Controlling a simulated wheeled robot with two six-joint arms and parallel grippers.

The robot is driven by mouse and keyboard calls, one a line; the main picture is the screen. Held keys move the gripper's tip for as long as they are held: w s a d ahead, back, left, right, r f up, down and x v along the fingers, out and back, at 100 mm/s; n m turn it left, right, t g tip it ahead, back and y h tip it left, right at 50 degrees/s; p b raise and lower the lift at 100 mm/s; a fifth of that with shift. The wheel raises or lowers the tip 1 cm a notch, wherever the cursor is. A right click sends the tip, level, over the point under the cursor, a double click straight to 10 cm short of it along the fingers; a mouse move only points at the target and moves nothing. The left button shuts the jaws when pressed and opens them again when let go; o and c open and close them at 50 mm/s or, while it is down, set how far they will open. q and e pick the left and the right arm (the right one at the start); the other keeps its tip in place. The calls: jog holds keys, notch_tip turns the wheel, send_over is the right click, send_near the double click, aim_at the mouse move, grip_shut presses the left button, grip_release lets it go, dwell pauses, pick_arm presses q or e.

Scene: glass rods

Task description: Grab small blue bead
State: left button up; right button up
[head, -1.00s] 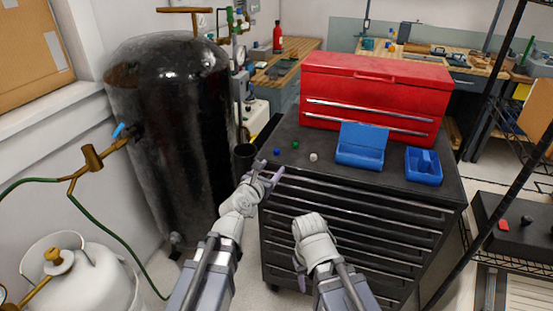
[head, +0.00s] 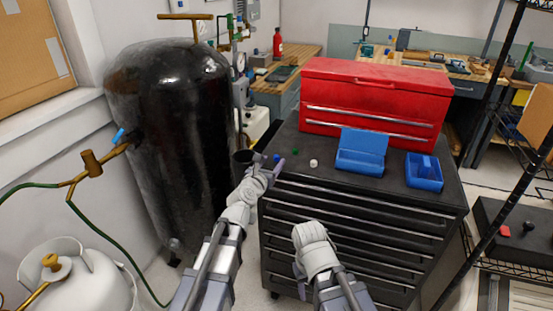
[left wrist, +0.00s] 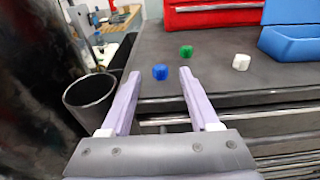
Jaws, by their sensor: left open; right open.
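The small blue bead (head: 277,157) sits on the dark top of the tool cabinet, near its left front edge. My left gripper (head: 268,164) is open and empty at that edge, close to the bead. In the left wrist view the blue bead (left wrist: 160,72) appears between the two fingertips (left wrist: 159,73), apart from both and seemingly just beyond them. My right gripper (head: 299,270) hangs low in front of the cabinet drawers, away from the bead; its fingers are mostly hidden by its own wrist.
A green bead (left wrist: 186,51) lies behind and right of the blue one, and a white bead (left wrist: 241,62) further right. A blue open box (head: 360,158), a blue tray (head: 424,180) and a red toolbox (head: 376,95) stand on the cabinet. A dark cup (left wrist: 90,96) is at left.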

aim_at(276, 158)
pick_arm(q)
jog(key=shift+x, duration=1.2)
jog(key=shift+s, duration=0.1)
jog(key=shift+c, duration=0.4)
grip_shut()
